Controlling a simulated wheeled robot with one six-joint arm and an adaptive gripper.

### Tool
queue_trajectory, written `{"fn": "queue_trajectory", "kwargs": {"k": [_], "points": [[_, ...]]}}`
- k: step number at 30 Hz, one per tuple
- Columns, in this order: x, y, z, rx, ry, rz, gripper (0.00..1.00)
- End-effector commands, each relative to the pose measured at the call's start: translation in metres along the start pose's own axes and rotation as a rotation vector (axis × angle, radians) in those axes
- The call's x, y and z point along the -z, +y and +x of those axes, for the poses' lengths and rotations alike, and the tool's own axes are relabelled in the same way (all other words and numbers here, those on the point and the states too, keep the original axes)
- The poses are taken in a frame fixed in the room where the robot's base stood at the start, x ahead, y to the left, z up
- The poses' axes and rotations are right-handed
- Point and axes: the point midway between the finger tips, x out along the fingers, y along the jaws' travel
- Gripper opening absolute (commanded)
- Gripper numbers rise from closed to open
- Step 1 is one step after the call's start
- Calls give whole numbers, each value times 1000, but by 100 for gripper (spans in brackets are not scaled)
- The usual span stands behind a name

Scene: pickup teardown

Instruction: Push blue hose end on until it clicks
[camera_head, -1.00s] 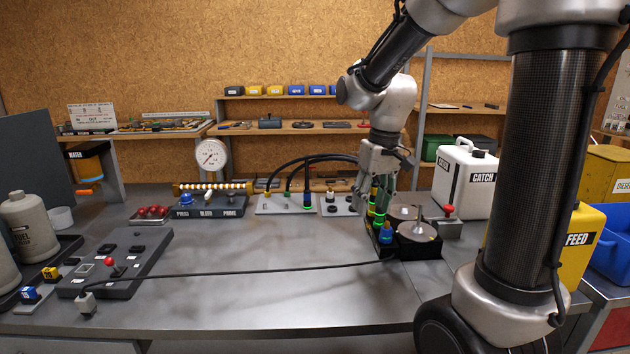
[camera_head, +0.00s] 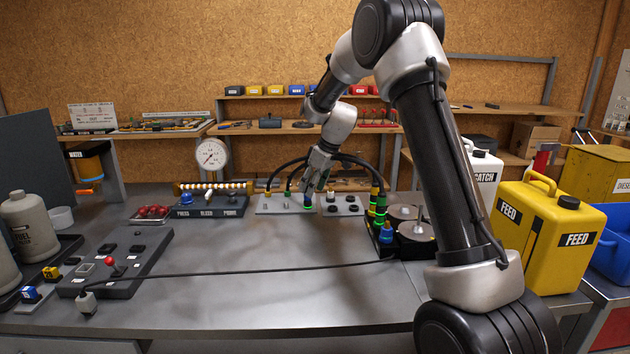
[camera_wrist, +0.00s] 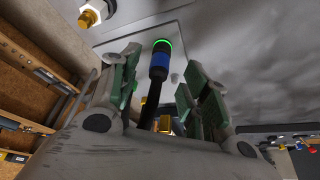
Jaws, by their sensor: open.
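The blue hose end (camera_head: 308,199) stands on the light plate (camera_head: 271,208) at the back of the bench, with a lit green ring at its base. In the wrist view the blue hose end (camera_wrist: 159,62) lies between my spread fingers, its ring toward the plate and its black hose running back toward my palm. My gripper (camera_head: 315,187) is open at the hose end, with gaps visible on both sides in the wrist view. I cannot tell whether the hose end is fully seated.
Yellow and green hose ends stand left of it on the same plate. A small plate with dark knobs (camera_head: 343,210) lies to the right. Beyond it are colored connectors (camera_head: 380,205) by a black unit (camera_head: 415,243). A yellow FEED can (camera_head: 540,235) stands at right.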

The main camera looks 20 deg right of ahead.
Motion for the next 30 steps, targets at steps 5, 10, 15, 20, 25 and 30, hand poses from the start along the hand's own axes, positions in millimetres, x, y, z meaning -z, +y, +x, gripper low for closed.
{"fn": "queue_trajectory", "kwargs": {"k": [5, 10, 15, 20, 25, 30], "points": [[-1, 0, 30, 1, -2, 1, 46], [-1, 0, 49, 0, -2, 1, 46], [0, 0, 55, -1, 0, 1, 46], [0, 0, 55, -1, 0, 2, 46], [0, 0, 55, 0, 0, 2, 21], [0, 0, 55, -1, -1, 2, 0]]}}
